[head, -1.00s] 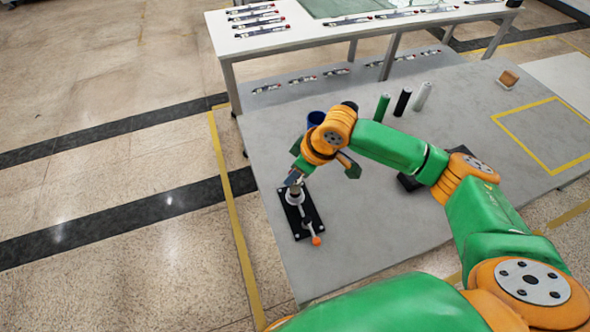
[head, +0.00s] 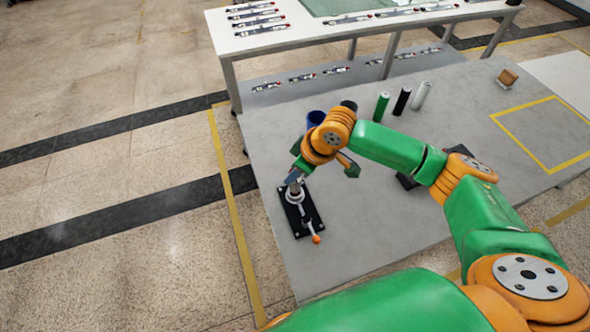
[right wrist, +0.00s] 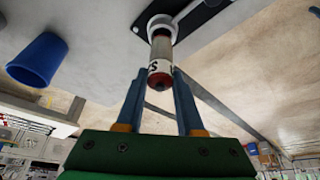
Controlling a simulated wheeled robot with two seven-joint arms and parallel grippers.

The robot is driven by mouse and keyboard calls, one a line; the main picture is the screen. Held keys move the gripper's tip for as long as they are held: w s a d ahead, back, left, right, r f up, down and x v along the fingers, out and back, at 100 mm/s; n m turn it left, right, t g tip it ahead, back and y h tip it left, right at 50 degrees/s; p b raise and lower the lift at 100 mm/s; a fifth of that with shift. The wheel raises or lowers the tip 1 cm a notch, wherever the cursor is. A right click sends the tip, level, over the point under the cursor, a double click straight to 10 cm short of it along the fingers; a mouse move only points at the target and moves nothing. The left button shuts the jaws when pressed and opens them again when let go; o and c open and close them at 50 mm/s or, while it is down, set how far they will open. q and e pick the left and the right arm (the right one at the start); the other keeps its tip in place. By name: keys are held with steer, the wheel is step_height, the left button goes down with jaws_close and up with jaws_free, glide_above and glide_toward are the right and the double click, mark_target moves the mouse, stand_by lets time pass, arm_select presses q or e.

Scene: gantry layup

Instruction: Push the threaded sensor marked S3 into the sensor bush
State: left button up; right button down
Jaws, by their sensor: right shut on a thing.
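The sensor (right wrist: 160,62) is a pale cylinder with a white band near its end in the right wrist view; an "S" shows on the band, but the rest of the mark is cut off from sight. My right gripper (right wrist: 160,78) is shut on it, one blue finger on each side. The sensor's far end meets the pale ring of the sensor bush (right wrist: 162,24); how deep it sits I cannot tell. In the head view the bush (head: 295,195) stands on a black plate, with my right gripper (head: 294,179) directly above it. My left gripper is not in view.
A lever with an orange knob (head: 316,239) is at the plate's front. A blue cup (head: 316,118) stands behind my right wrist. Green, black and white cylinders (head: 402,100) stand farther back. The yellow-outlined area (head: 497,119) at right is bare.

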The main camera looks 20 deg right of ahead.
steer(key=shift+r+p, duration=0.1)
steer(key=shift+p, duration=0.45)
steer(key=shift+f+b, duration=0.65)
steer(key=shift+f, duration=1)
steer(key=shift+c, duration=2.3)
jaws_free()
steer(key=v, duration=0.7)
